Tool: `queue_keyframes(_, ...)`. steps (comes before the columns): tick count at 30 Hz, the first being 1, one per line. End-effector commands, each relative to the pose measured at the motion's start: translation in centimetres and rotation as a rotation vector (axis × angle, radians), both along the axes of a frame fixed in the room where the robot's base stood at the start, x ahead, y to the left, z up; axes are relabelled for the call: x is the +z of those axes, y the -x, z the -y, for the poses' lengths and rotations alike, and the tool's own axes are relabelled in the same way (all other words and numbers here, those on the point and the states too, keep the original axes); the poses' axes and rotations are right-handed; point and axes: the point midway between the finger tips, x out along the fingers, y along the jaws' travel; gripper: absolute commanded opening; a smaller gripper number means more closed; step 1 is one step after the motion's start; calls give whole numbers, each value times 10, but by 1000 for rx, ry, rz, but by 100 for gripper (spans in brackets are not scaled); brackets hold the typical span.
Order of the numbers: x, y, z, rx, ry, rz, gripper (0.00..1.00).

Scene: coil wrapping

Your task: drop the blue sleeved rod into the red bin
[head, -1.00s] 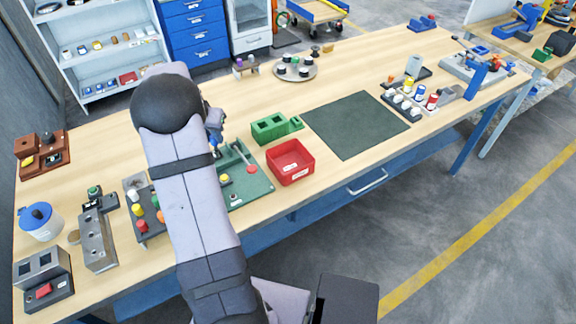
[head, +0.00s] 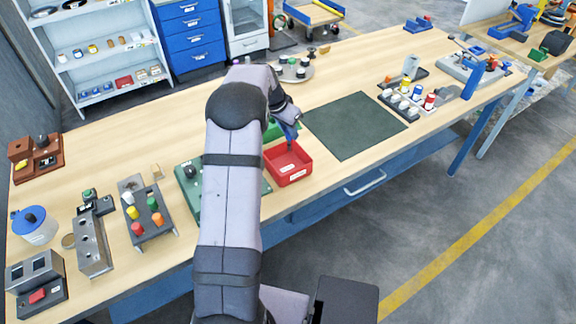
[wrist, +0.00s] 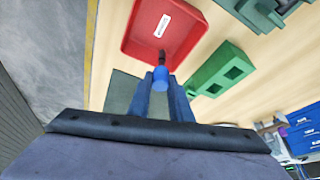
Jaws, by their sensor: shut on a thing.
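The red bin (head: 290,176) sits near the front edge of the table, and it fills the upper middle of the wrist view (wrist: 190,37). My gripper (head: 291,141) is over the bin's back part in the head view. In the wrist view my gripper (wrist: 161,84) is shut on the blue sleeved rod (wrist: 161,74), whose blue end shows between the fingers. A dark tip of the rod points toward the bin. The rod appears held above the bin floor; its exact height is hard to tell.
A green block with square openings (wrist: 220,70) stands close beside the bin. A dark green mat (head: 352,125) lies to the bin's right. A green board (head: 188,185) lies to its left, partly hidden by my arm.

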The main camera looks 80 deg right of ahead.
Motion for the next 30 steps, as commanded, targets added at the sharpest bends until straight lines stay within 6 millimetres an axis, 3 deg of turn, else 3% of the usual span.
queue_keyframes(8, -9, -1, 0, 1, 0, 0, 0)
queue_keyframes(22, -52, -1, 0, 1, 0, 0, 0)
queue_keyframes(30, -60, -1, 0, 1, 0, 0, 0)
